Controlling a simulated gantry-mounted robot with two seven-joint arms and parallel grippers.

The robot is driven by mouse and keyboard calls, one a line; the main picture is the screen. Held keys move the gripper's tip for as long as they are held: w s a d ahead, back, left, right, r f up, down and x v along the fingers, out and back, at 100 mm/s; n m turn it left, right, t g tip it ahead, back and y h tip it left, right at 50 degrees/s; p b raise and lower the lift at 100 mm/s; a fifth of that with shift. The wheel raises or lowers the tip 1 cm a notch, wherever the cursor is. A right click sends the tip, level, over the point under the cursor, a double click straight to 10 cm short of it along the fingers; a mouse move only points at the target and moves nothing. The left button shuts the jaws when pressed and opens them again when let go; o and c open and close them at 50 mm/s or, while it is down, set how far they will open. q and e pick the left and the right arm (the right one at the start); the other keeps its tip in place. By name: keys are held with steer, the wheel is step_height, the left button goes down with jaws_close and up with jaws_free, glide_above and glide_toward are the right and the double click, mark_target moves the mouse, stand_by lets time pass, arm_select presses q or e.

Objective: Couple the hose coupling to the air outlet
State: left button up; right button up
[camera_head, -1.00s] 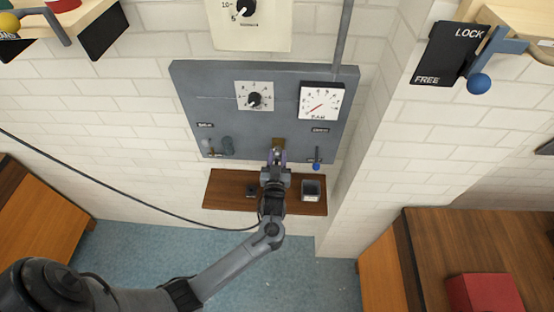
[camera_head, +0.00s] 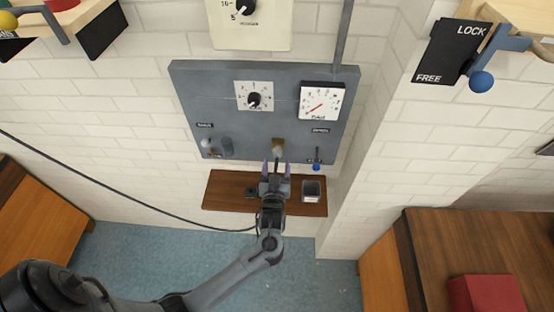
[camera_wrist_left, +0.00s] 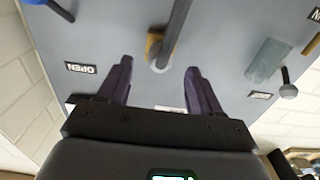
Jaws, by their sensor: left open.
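The air outlet (camera_head: 278,145) is a brass fitting low on the grey wall panel, and it shows in the left wrist view too (camera_wrist_left: 153,42). In that view a grey rod-like piece (camera_wrist_left: 176,28), apparently the hose coupling, runs from the brass fitting to the top edge. It meets the fitting; whether it is locked on I cannot tell. My left gripper (camera_head: 275,167) is just below the outlet. My right gripper is not in view.
A blue-knobbed lever (camera_head: 317,164) is close right of the outlet, and a grey fitting (camera_head: 227,147) is to its left. A black hose (camera_head: 120,188) comes from the left towards my arm.

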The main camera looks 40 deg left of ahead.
arm_select(q)
steer(key=v, duration=0.7)
steer(key=shift+b, duration=0.45)
steer(key=s+a+r+m+h+p, duration=0.2)
steer(key=s+r+h+p, duration=0.1)
steer(key=s+p, duration=0.4)
steer(key=s+d+r+m+g+h+p, duration=0.1)
steer(key=s+d+r+m+g+h, duration=0.1)
steer(key=s, duration=0.5)
steer(key=s+d+r+m+g+h+p, duration=0.1)
steer(key=s+d+m+g+h, duration=0.4)
steer(key=s+d+g, duration=0.3)
steer(key=shift+d+r+g+h, duration=0.25)
steer(key=shift+r+g+h, duration=0.15)
steer(key=shift+h, duration=0.1)
stand_by(0.6)
